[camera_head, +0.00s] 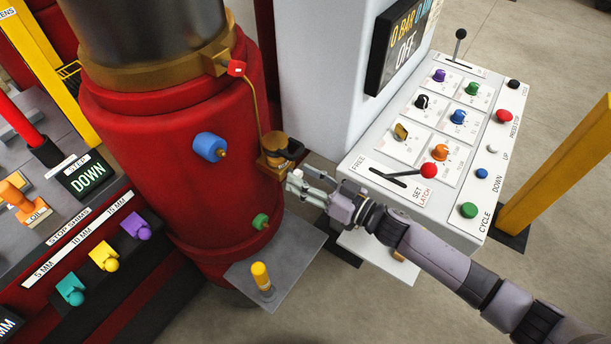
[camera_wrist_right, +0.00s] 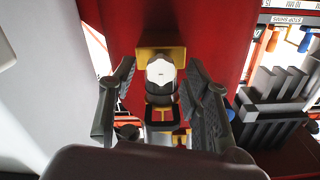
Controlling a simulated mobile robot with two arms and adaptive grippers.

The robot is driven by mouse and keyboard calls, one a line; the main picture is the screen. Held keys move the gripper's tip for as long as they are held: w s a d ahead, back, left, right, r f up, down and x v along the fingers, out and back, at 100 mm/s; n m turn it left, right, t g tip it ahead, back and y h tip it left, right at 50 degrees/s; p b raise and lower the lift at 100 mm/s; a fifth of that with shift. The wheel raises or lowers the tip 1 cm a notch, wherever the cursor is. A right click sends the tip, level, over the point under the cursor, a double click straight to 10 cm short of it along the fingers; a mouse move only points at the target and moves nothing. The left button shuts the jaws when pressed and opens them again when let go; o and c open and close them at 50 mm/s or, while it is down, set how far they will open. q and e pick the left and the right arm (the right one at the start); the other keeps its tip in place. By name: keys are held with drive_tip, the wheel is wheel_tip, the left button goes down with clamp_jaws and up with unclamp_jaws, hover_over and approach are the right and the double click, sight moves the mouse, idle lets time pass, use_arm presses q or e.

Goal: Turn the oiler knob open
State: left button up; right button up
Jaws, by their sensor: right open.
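A small brass oiler-like fitting (camera_head: 274,143) sits on the side of the red cylinder (camera_head: 150,150), with a thin line running up from it and a dark knob (camera_head: 294,149) on its right. In the right wrist view, a dark knob with a bright white top (camera_wrist_right: 162,76) stands in front of a brass block (camera_wrist_right: 160,54). My right gripper (camera_head: 294,180) is open just below the fitting. In the wrist view its fingers (camera_wrist_right: 160,100) are spread on both sides of the knob, with gaps; I cannot tell how deep it sits between them. My left gripper is not in view.
A white control panel (camera_head: 378,170) with coloured knobs and levers stands to the right. A blue knob (camera_head: 210,147) and a green knob (camera_head: 260,221) stick out of the cylinder. A grey plate (camera_head: 240,275) with a yellow-topped peg (camera_head: 261,277) lies below.

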clamp_jaws()
idle(0.6)
